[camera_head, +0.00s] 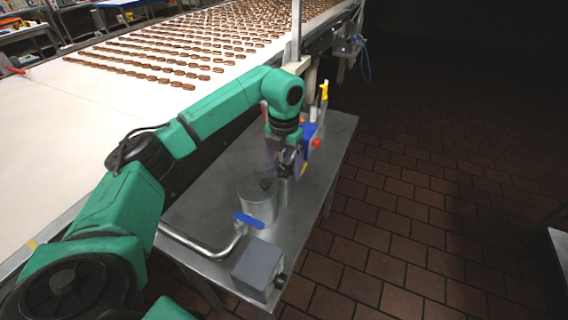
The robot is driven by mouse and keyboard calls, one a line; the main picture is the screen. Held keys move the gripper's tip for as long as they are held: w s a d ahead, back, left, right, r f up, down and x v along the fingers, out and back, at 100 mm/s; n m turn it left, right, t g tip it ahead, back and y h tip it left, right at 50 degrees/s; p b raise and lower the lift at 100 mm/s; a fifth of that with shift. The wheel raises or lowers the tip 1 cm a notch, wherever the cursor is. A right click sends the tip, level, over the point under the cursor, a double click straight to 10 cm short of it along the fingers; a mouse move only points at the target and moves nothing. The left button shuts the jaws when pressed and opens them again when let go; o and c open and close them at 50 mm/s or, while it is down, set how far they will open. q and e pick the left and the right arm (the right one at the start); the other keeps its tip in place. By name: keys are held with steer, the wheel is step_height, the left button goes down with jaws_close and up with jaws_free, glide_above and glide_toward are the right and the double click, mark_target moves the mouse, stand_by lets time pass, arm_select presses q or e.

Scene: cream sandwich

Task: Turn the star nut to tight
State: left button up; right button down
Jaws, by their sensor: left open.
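My left arm reaches in from the left over the metal table. My left gripper (286,172) points down beside the steel pot (257,205), just right of its top. It is open, though its fingers are small and partly blurred. A dark knob (265,184) sits on top of the pot, close to the fingertips. A red knob (316,143) shows just behind and right of the gripper, by a blue part (308,132). I cannot tell for sure which knob is the star nut. My right gripper is not in view.
The metal table (335,150) also holds a blue-handled valve (249,220) on a bent pipe (205,250) and a grey box (258,268). A conveyor (60,95) with rows of brown biscuits runs along the left. The tiled floor (430,220) at right is clear.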

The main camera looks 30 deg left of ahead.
arm_select(q)
steer(key=shift+c, duration=0.2)
steer(key=c, duration=1.3)
